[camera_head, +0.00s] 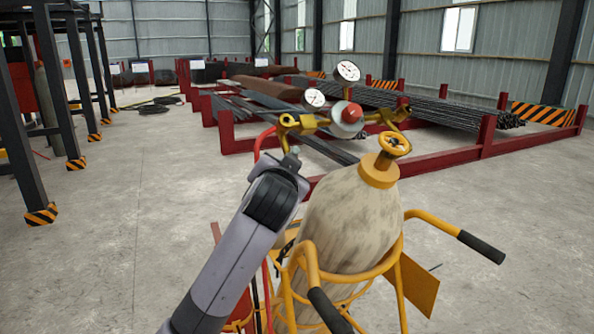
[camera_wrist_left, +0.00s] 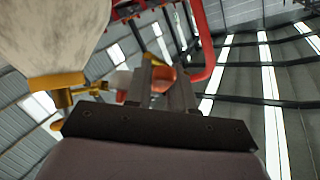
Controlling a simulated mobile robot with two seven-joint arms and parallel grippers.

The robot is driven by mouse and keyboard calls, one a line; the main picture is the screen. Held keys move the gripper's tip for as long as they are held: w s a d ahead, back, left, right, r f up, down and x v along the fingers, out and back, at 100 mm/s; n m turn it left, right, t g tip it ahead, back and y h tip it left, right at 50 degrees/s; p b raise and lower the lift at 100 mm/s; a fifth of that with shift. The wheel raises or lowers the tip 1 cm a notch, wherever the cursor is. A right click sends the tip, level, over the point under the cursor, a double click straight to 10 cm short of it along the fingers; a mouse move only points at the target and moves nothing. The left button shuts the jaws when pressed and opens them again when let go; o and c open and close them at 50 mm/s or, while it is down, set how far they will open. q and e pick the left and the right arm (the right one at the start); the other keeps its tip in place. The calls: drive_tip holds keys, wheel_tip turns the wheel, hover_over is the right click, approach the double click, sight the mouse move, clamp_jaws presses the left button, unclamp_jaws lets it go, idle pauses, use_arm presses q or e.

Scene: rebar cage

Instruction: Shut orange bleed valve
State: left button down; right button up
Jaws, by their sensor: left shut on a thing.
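In the left wrist view, an orange part (camera_wrist_left: 162,76), seemingly the orange bleed valve, sits between the two dark fingers of my left gripper (camera_wrist_left: 160,85). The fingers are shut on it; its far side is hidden. In the head view, my left gripper (camera_head: 291,153) reaches up from below to the brass fitting (camera_head: 298,124) left of the regulator. The orange part cannot be made out there. The regulator has a red-tipped knob (camera_head: 352,113) and two round gauges. The pale cylinder (camera_head: 350,215) with a yellow handwheel (camera_head: 395,143) stands right of my arm. My right gripper is not in view.
A yellow cart (camera_head: 432,222) with black handles surrounds the cylinder. A red hose (camera_head: 257,142) curves beside the brass fitting and also shows in the left wrist view (camera_wrist_left: 203,45). Red racks (camera_head: 487,135) with rebar stand behind.

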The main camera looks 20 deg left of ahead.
use_arm(q)
drive_tip(key=shift+w+a+r+m+g+h, duration=0.1)
drive_tip(key=shift+a+r+m+g+h, duration=0.6)
drive_tip(key=shift+m, duration=0.85)
drive_tip(key=shift+w+a+r+m+g+h, duration=0.15)
drive_tip(key=shift+m+g+h, duration=0.2)
drive_tip(key=shift+m+h, duration=1)
drive_tip(key=shift+a+r+m+g+h, duration=0.45)
drive_tip(key=shift+m+g+h, duration=0.1)
drive_tip(key=shift+m, duration=1.25)
drive_tip(key=c, duration=1)
unclamp_jaws()
drive_tip(key=shift+d, duration=0.1)
drive_tip(key=shift+c, duration=0.2)
drive_tip(key=b+v, duration=0.1)
drive_tip(key=v, duration=0.6)
